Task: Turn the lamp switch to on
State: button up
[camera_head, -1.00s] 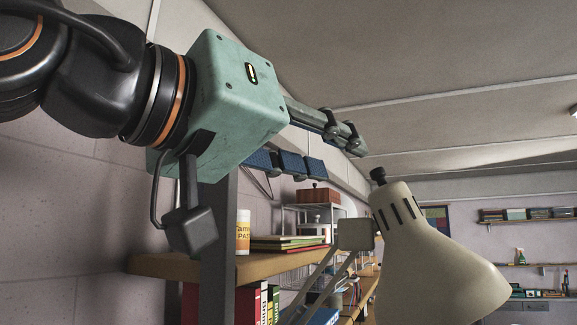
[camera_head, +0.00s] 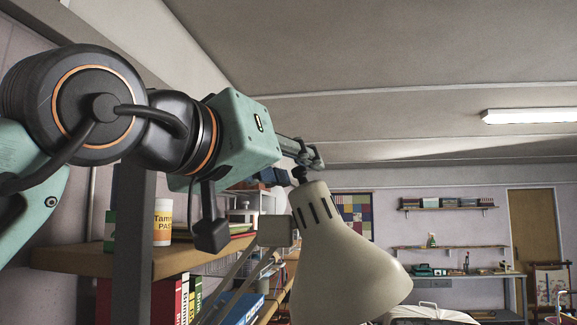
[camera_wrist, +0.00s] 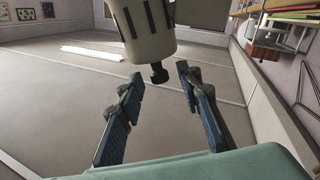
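The desk lamp has a cream, cone-shaped shade (camera_head: 345,262) with dark vent slots. Its black switch knob (camera_head: 299,174) sticks out of the narrow top end. My gripper (camera_head: 312,157) is at the knob, reaching in from the left. In the wrist view, the lamp shade (camera_wrist: 144,32) hangs in from the top edge. The knob (camera_wrist: 158,73) points down between the two blue-padded fingertips of my gripper (camera_wrist: 160,80). The fingers are spread, with a visible gap on each side of the knob. I cannot tell whether the switch is on or off.
The lamp's jointed arm (camera_head: 238,272) rises beside a wooden shelf (camera_head: 85,262) with books and a paste jar (camera_head: 163,222). A grey post (camera_head: 135,250) stands in front of the shelf.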

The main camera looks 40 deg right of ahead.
jog(key=shift+c, duration=0.7)
grip_shut()
jog(key=shift+w+m+g+h+b, duration=0.1)
jog(key=shift+m+g+h+b, duration=0.2)
jog(key=shift+g+b, duration=0.1)
jog(key=shift+w+a+f+m+g+h+b, duration=0.15)
jog(key=shift+m+g+h+b, duration=0.15)
jog(key=shift+m+g+b, duration=0.25)
jog(key=m+g+h+b, duration=0.1)
jog(key=m+g, duration=0.1)
jog(key=g, duration=0.2)
jog(key=shift+w+m, duration=0.1)
jog(key=shift+m, duration=0.25)
jog(key=m+g, duration=0.1)
jog(key=g, duration=0.1)
jog(key=m+g, duration=0.4)
jog(key=g, duration=0.1)
jog(key=shift+w, duration=0.3)
jog(key=shift+w+d+m+g+y+p, duration=0.1)
jog(key=shift+m+g+y+p, duration=0.2)
jog(key=shift+m+g, duration=0.55)
jog(key=shift+w+d+m+g+y+p, duration=0.1)
jog(key=shift+m+g+y+p, duration=0.2)
jog(key=shift+m+g, duration=0.55)
jog(key=shift+f+g, duration=0.1)
jog(key=shift+g, duration=0.25)
